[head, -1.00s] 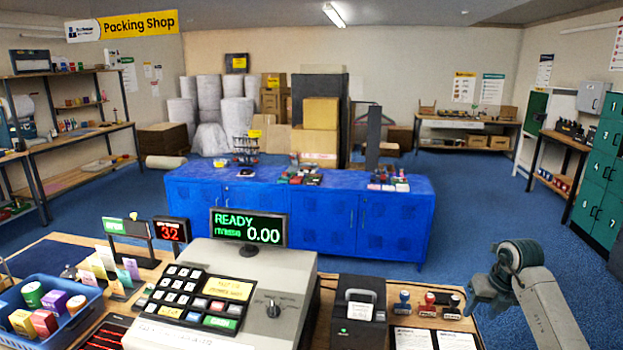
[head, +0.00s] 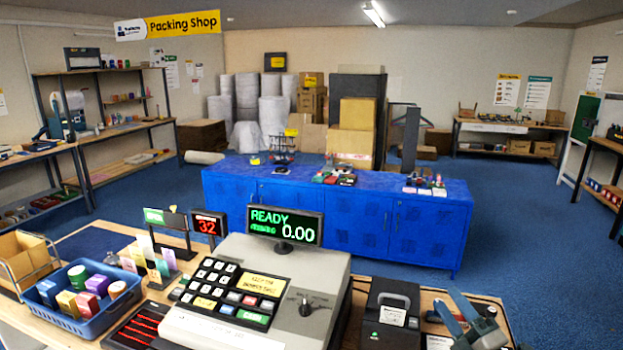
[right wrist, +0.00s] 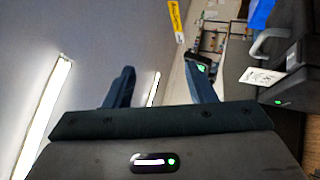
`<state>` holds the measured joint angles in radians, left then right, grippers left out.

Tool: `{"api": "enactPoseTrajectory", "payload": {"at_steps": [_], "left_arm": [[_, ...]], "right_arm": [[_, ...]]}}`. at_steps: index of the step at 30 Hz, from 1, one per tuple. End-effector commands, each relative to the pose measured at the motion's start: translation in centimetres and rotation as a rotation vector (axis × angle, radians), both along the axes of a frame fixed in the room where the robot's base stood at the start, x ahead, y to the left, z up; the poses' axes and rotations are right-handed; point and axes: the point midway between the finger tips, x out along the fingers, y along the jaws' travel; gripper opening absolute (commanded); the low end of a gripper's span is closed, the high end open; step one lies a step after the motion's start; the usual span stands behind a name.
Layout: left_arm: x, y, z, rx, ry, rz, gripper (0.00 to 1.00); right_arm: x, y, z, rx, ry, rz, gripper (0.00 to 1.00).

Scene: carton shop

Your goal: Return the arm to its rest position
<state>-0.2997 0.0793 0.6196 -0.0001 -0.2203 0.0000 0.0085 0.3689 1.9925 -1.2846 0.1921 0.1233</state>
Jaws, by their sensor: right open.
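My right gripper (head: 445,299) is at the lower right of the head view, by the black printer on the counter. In the right wrist view its two dark fingers (right wrist: 159,70) stand wide apart with nothing between them. The gripper is open and empty. It is tilted, and part of the ceiling with its lights fills the left of the wrist view. In the head view the gripper hides part of the counter behind it. My left arm and gripper are not in view.
A cash register (head: 265,290) stands on the wooden counter. A black printer (head: 390,318) is close left of my right gripper. A blue basket (head: 95,328) with several small goods is at the left. A blue cabinet (head: 340,222) stands beyond, with open floor between.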

Motion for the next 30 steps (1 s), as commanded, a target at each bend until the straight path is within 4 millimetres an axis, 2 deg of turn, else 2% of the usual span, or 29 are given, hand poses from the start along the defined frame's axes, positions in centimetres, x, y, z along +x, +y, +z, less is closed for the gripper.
{"api": "enactPoseTrajectory", "payload": {"at_steps": [1, 5, 8, 12, 15, 18, 24, 30], "left_arm": [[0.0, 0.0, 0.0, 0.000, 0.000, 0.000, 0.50], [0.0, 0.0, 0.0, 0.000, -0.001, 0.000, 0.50], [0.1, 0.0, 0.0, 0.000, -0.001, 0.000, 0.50], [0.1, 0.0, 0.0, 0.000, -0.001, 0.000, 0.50], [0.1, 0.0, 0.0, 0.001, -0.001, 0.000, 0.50], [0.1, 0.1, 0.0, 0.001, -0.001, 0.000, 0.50], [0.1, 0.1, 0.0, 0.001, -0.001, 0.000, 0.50], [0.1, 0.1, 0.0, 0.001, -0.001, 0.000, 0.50]], "right_arm": [[-1.1, -1.0, -0.3, 0.122, 0.021, -0.058, 0.50], [-3.7, -4.2, -2.3, 0.427, 0.115, -0.229, 0.50], [-6.1, -6.3, -5.4, 0.643, 0.236, -0.367, 0.50], [-10.7, -7.8, -11.3, 0.908, 0.470, -0.563, 0.50], [-14.8, -7.3, -15.7, 1.059, 0.675, -0.692, 0.50], [-18.6, -6.1, -18.9, 1.155, 0.856, -0.787, 0.50], [-24.5, -3.4, -22.4, 1.244, 1.133, -0.903, 0.50], [-29.7, -0.7, -24.1, 1.284, 1.369, -0.977, 0.50]]}}
